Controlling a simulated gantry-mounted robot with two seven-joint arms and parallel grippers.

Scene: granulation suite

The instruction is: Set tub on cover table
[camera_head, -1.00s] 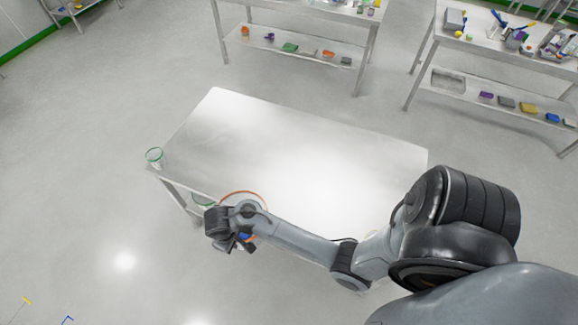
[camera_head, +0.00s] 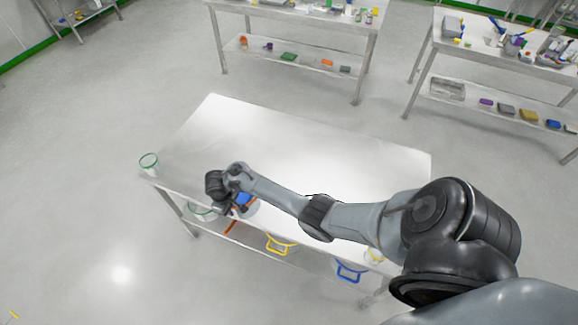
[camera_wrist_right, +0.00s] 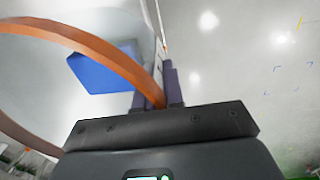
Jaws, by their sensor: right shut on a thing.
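My right gripper (camera_head: 226,208) is shut on the wall of a pale tub with an orange rim. In the right wrist view the tub (camera_wrist_right: 30,75) fills the left side, and the fingers (camera_wrist_right: 160,88) pinch its edge. A blue block-like thing (camera_wrist_right: 105,68) shows inside the rim. In the head view the tub is mostly hidden behind my gripper and forearm, near the front left edge of the steel table (camera_head: 290,145). I cannot tell whether it touches the tabletop. My left gripper is not in view.
A green-rimmed clear container (camera_head: 149,163) stands on the table's left corner. Below the front edge are a green-rimmed tub (camera_head: 200,209), a yellow-handled tub (camera_head: 281,246) and a blue-handled tub (camera_head: 350,271). The tabletop's middle is clear. Stocked benches stand behind.

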